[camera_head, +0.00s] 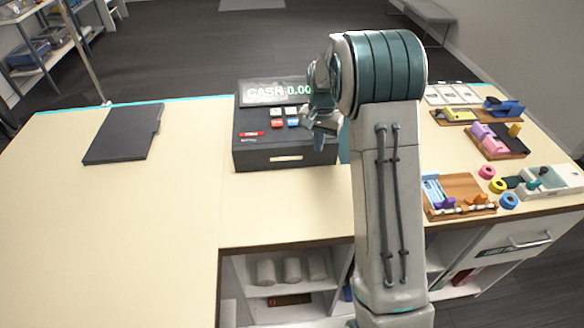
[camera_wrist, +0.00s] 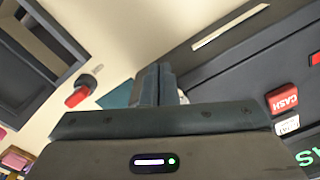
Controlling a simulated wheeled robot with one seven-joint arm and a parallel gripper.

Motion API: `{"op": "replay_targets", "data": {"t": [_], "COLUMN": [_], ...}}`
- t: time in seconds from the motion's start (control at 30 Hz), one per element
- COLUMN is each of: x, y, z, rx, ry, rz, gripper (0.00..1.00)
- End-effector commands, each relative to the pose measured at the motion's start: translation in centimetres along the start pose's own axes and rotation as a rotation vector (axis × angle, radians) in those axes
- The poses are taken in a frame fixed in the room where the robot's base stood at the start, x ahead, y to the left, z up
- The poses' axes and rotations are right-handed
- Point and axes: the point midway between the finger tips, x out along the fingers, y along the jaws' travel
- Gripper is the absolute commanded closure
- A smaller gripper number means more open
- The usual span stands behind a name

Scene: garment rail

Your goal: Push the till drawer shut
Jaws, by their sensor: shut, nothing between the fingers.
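The dark till (camera_head: 262,122) stands at the back middle of the counter, with a lit display reading CASH 0.00. Its drawer front (camera_head: 285,159) faces the counter's near side and has a pale handle strip; it looks nearly flush with the body, but I cannot tell if a small gap remains. In the wrist view the drawer front (camera_wrist: 215,42) with its strip shows at the upper right. My gripper (camera_head: 326,128) is at the till's right side in the head view, partly hiding it. Its shut, empty fingers (camera_wrist: 158,84) show in the wrist view; contact with the till is unclear.
A dark flat folder-like slab (camera_head: 124,133) lies at left. Wooden trays (camera_head: 458,195), tape rolls (camera_head: 497,185) and small tools crowd the right. The counter (camera_head: 170,205) in front of the till is clear. A dark open frame (camera_wrist: 25,60) and a red-tipped item (camera_wrist: 79,94) show in the wrist view.

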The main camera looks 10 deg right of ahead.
Motion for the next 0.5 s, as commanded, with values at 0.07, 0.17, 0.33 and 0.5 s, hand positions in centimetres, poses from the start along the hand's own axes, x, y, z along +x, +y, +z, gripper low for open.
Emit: {"op": "replay_targets", "data": {"t": [0.07, 0.17, 0.33, 0.5], "x": [0.0, 0.0, -0.8, -2.2], "y": [0.0, 0.0, 0.0, 0.2], "z": [0.0, 0.1, 0.2, 0.4], "rx": [-0.001, -0.001, -0.001, -0.001], "ry": [0.000, -0.001, 0.000, 0.001], "rz": [0.000, 0.000, 0.000, -0.001], "gripper": [1.00, 1.00, 1.00, 1.00]}}
